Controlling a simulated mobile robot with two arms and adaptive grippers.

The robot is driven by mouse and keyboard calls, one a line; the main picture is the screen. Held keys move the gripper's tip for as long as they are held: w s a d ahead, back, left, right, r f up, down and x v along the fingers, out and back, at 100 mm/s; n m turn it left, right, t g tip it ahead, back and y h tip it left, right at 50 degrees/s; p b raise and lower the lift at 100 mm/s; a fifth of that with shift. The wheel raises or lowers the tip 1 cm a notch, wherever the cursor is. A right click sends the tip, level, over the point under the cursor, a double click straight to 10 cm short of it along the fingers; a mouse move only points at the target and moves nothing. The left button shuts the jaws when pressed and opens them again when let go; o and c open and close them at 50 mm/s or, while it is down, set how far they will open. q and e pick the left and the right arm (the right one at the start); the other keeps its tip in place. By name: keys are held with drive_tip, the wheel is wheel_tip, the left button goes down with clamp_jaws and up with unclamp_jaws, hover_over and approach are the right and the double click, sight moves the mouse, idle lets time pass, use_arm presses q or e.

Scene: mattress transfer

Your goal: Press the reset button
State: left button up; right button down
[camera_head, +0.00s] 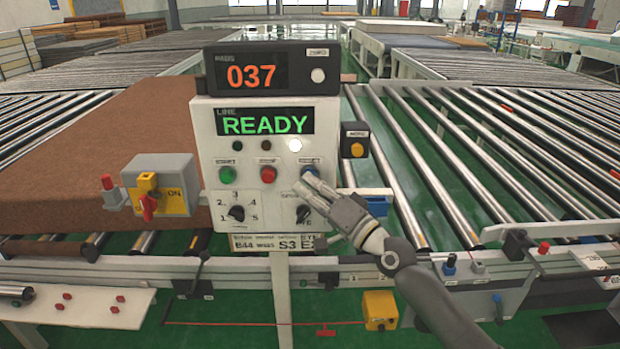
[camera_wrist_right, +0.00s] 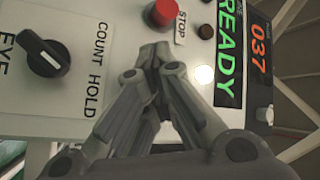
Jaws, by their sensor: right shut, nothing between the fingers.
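The reset button (camera_head: 309,172) is a blue button at the upper right of the white control panel (camera_head: 215,130), under a small label. My right gripper (camera_head: 306,184) is shut and empty, with its fingertips at the button's lower edge in the head view. I cannot tell whether they touch it. In the right wrist view the closed fingertips (camera_wrist_right: 157,58) point at the panel face and hide the blue button. My left gripper is not in view.
Beside the reset button are a red stop button (camera_head: 268,173) and a green start button (camera_head: 227,175). Below are two black selector knobs (camera_head: 237,213). The display (camera_head: 265,122) reads READY; the counter (camera_head: 251,76) reads 037. A brown mattress (camera_head: 90,150) lies behind, left.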

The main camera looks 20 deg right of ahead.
drive_tip(key=shift+s, duration=0.1)
drive_tip(key=shift+s+a+p, duration=0.15)
drive_tip(key=shift+s+p, duration=0.25)
drive_tip(key=shift+s, duration=0.15)
drive_tip(key=shift+s+a+p, duration=0.15)
drive_tip(key=shift+s+p, duration=0.2)
drive_tip(key=shift+s, duration=0.2)
drive_tip(key=s+p, duration=0.1)
drive_tip(key=s, duration=0.1)
drive_tip(key=s+a+p, duration=0.1)
drive_tip(key=s, duration=0.1)
drive_tip(key=shift+s+a+p, duration=0.2)
drive_tip(key=shift+s+p, duration=0.15)
drive_tip(key=shift+s, duration=0.05)
